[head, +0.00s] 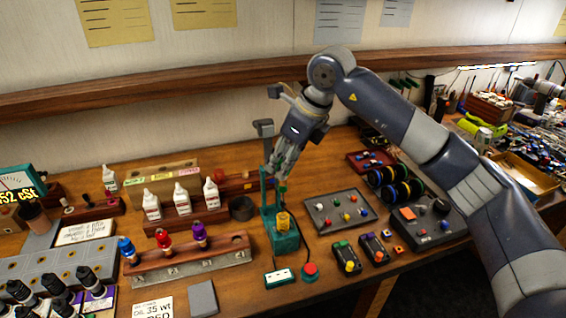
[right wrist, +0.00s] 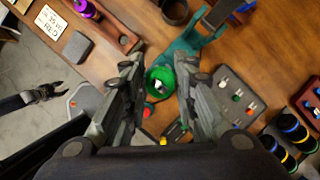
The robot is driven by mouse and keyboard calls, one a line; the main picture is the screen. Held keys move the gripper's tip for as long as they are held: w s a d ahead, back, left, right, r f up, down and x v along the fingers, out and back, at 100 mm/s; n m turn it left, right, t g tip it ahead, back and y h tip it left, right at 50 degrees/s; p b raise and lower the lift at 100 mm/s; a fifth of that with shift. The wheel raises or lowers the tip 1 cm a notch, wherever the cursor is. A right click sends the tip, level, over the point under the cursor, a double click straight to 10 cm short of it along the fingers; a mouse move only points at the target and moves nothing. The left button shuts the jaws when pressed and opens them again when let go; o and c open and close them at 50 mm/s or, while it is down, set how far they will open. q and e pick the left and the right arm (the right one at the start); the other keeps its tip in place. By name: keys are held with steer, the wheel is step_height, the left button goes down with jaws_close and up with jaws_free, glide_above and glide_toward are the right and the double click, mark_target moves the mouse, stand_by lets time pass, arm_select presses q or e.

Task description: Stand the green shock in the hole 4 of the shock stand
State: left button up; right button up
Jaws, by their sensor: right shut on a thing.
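The shock stand (head: 215,259) is a long wood and metal block at the front left. Blue (head: 127,249), red (head: 163,240) and purple (head: 199,235) shocks stand upright in it, and its right end shows no shock. My right gripper (head: 279,172) is right of and above the stand, over a teal fixture (head: 285,241). In the right wrist view its fingers close on the green shock (right wrist: 160,80), seen end-on. I cannot tell whether the shock touches the fixture. A dark gripper-like shape (right wrist: 30,100), perhaps my left gripper, shows at the left of that view; its jaws are unclear.
White bottles (head: 181,199) stand in a rack behind the stand, with a dark round cup (head: 241,208) to their right. A grey tray with coloured pieces (head: 339,211) lies right of the fixture. A red button (head: 310,270) is in front. Some bare wood lies between stand and fixture.

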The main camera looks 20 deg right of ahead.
steer(key=shift+r+p, duration=0.8)
steer(key=shift+r, duration=0.75)
